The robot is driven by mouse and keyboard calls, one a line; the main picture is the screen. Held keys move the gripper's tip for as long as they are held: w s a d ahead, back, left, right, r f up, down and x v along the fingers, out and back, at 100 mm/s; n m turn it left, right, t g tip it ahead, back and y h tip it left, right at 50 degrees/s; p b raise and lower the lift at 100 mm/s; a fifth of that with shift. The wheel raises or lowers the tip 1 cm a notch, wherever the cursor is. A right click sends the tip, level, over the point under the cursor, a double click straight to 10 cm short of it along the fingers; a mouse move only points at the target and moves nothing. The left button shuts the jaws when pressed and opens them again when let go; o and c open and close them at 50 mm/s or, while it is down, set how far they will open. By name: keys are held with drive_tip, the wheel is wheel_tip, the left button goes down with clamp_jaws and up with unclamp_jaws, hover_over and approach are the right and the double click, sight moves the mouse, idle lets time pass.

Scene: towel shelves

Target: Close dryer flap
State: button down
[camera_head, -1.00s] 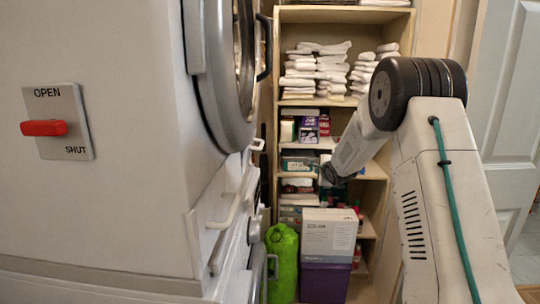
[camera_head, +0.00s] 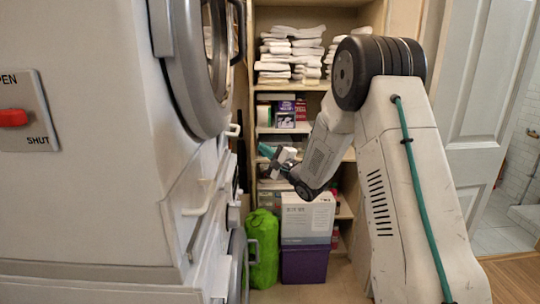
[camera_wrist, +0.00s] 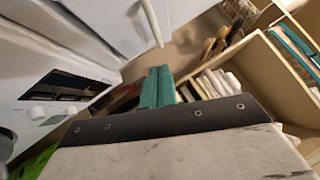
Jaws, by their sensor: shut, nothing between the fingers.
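The dryer is the big pale machine at the left in the head view, with a round door (camera_head: 205,70) standing out on its front. Below the door, a pale panel (camera_head: 190,190) with a white bar handle (camera_head: 205,198) juts out at a slant. It may be the flap; I cannot tell for sure. In the wrist view a white panel with a handle (camera_wrist: 151,22) shows at the top. My gripper (camera_head: 265,150) is raised right of the machine, apart from the handle. Its teal fingers (camera_wrist: 157,88) are shut and empty.
A red lever (camera_head: 13,118) sits on an OPEN/SHUT plate at the left. Shelves (camera_head: 330,88) with folded white towels (camera_head: 290,52) stand behind. A green bag (camera_head: 263,248), a white box (camera_head: 307,217) and a purple bin (camera_head: 304,264) stand low. A door is at the right.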

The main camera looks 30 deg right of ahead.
drive_tip(key=w+a+r, duration=0.3)
drive_tip(key=w+a, duration=0.1)
drive_tip(key=w, duration=0.1)
drive_tip(key=shift+w+a, duration=0.3)
drive_tip(key=shift+a, duration=0.05)
